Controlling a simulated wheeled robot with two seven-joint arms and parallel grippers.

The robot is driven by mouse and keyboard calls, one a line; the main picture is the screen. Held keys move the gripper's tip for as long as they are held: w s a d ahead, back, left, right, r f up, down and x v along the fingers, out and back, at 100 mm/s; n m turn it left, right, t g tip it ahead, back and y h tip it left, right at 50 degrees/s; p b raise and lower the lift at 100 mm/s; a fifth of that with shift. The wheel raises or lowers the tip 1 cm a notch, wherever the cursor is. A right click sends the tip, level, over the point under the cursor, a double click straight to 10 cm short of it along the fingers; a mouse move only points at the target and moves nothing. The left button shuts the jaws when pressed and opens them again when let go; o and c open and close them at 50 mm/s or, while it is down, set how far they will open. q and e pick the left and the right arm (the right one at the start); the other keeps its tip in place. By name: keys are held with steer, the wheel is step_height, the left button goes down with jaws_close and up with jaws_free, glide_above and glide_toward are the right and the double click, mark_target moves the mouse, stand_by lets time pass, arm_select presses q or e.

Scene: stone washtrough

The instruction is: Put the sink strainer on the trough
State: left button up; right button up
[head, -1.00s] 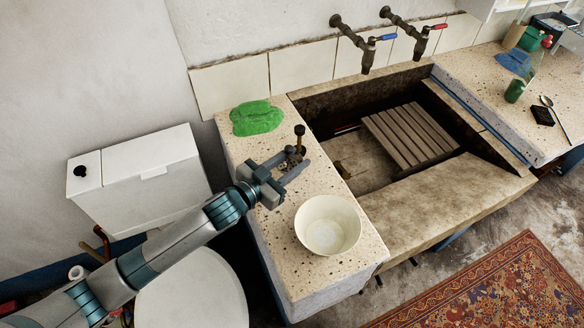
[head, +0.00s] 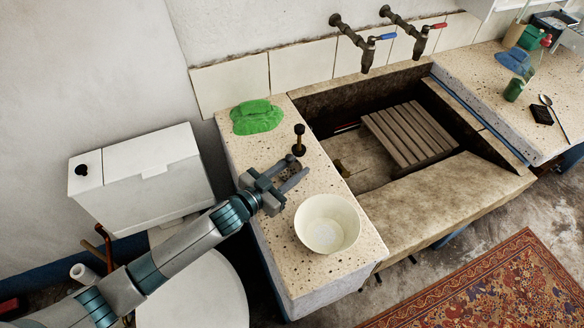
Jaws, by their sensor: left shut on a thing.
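My left gripper (head: 292,168) is low over the speckled counter at the left of the trough. It is shut on a small dark thing (head: 290,158), which looks like the sink strainer; the fingers hide much of it. The stone trough (head: 445,185) lies to the right of the gripper, with a slatted wooden board (head: 408,134) inside it. The held thing is over the counter, apart from the trough. My right gripper is out of view.
A brass post with a dark knob (head: 299,140) stands just behind the gripper. A white bowl (head: 327,224) is close in front, and a green cloth (head: 257,117) lies behind. Two taps (head: 368,52) overhang the trough's back. A small brass fitting (head: 342,168) shows inside the trough.

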arm_select(q)
steer(key=shift+f, duration=0.15)
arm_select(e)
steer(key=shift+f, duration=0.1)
arm_select(q)
steer(key=o, duration=1.3)
steer(key=shift+r, duration=0.25)
steer(key=shift+s+a+f, duration=0.1)
steer(key=shift+s+a, duration=0.1)
steer(key=b+v, duration=0.2)
steer(key=v, duration=0.7)
steer(key=shift+s+a+f, duration=0.1)
steer(key=shift+f, duration=0.05)
steer(key=shift+v, duration=1.1)
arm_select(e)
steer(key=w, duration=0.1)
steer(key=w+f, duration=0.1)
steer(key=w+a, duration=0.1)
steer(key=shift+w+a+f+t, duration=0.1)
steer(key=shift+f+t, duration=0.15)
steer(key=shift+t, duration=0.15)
